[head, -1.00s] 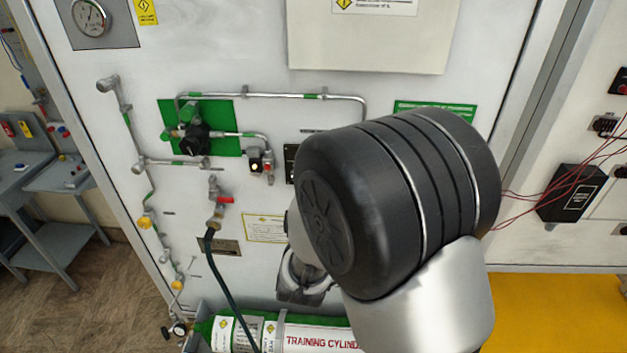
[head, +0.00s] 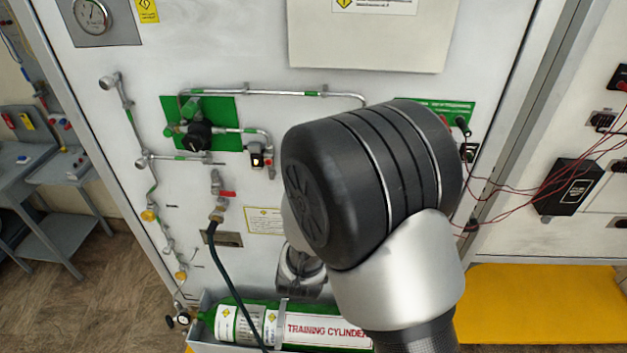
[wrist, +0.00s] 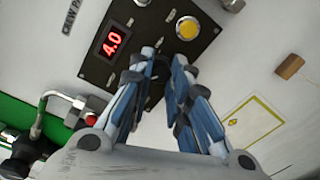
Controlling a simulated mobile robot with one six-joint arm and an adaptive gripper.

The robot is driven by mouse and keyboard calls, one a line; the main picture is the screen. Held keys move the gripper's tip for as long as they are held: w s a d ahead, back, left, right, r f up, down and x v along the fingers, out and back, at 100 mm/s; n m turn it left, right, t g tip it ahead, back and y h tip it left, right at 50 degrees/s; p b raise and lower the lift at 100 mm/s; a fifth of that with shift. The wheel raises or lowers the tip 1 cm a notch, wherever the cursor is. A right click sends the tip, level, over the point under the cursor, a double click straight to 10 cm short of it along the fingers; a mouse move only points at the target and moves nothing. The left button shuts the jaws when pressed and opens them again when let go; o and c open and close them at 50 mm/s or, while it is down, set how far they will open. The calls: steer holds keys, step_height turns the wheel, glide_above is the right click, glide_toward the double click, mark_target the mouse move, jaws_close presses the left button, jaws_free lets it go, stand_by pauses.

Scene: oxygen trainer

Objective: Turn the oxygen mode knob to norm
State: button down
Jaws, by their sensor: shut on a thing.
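In the wrist view, the two fingers of my gripper (wrist: 162,72) are closed in on a dark knob (wrist: 160,68) on a black control panel (wrist: 97,72). The fingers hide most of the knob, so its pointer and any mode labels cannot be read. The panel carries a red display (wrist: 113,41) reading 4.0 and a round yellow button (wrist: 187,28). In the head view, my arm covers the control panel and the fingertips.
In the head view, a green plate with a black regulator knob (head: 199,136) and metal pipes is left of my arm. A red-handled valve (head: 226,194) with a hose is below it. A green training cylinder (head: 250,325) lies at the bottom. Red wires (head: 520,190) hang at right.

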steer(key=shift+r, duration=0.1)
steer(key=c, duration=1.5)
jaws_free()
steer(key=shift+o, duration=0.2)
steer(key=shift+s, duration=0.1)
steer(key=s, duration=0.7)
steer(key=shift+s+a, duration=0.15)
